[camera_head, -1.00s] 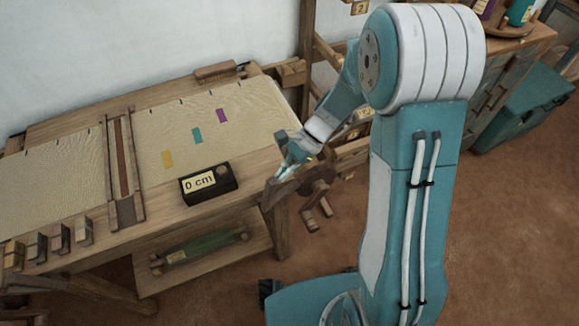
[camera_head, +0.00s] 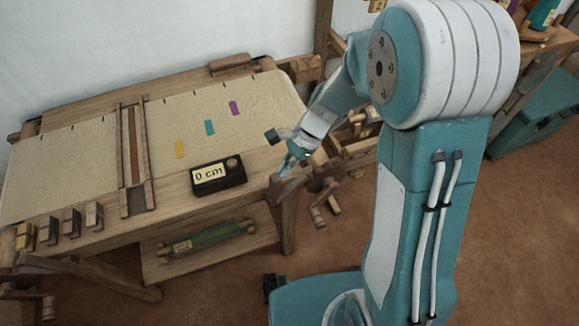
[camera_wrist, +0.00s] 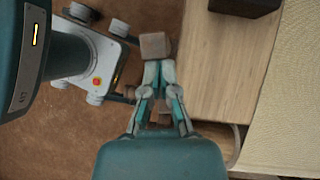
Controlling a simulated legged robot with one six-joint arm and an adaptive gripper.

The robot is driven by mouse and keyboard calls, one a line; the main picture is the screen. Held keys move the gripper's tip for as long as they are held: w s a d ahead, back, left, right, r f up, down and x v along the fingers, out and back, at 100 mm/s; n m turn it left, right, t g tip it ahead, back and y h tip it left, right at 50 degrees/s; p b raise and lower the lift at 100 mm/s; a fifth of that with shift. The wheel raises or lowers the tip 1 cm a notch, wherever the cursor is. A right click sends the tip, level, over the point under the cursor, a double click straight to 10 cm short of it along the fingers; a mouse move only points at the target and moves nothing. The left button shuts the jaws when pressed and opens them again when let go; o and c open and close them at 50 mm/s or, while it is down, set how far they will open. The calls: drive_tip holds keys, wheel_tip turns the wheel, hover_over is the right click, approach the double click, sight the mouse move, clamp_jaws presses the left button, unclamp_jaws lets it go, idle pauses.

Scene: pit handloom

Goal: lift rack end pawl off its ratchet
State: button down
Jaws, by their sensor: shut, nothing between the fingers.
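My gripper (camera_head: 289,166) is at the front right corner of the loom table (camera_head: 262,187) in the head view. In the wrist view my gripper (camera_wrist: 158,82) has its fingertips together with nothing held between them. A small brown wooden block (camera_wrist: 155,45) is just beyond the fingertips; I cannot tell whether they touch it. I cannot tell whether this block is the pawl. A wooden wheel with spoke-like handles (camera_head: 325,190) stands below and right of the gripper in the head view. The pawl and ratchet teeth cannot be made out there.
A black box reading "0 cm" (camera_head: 219,177) sits on the table's front edge, left of the gripper. Cream cloth (camera_head: 265,105) with coloured tabs covers the tabletop. A green roll (camera_head: 208,238) lies on the lower shelf. The brown floor in front is mostly open.

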drive_tip(key=shift+s+a+f+t+h, duration=0.25)
drive_tip(key=shift+s+a+h, duration=0.35)
drive_tip(key=shift+a, duration=1.1)
drive_tip(key=shift+s+a+f+t+h, duration=0.3)
drive_tip(key=shift+a+h, duration=0.5)
drive_tip(key=shift+a, duration=0.95)
drive_tip(key=shift+s+a+f+t+h, duration=0.15)
drive_tip(key=shift+s+a+h, duration=0.5)
drive_tip(key=shift+a, duration=1.05)
drive_tip(key=a+v, duration=0.2)
drive_tip(key=v, duration=1)
drive_tip(key=shift+w+r, duration=0.2)
drive_tip(key=shift+r, duration=0.4)
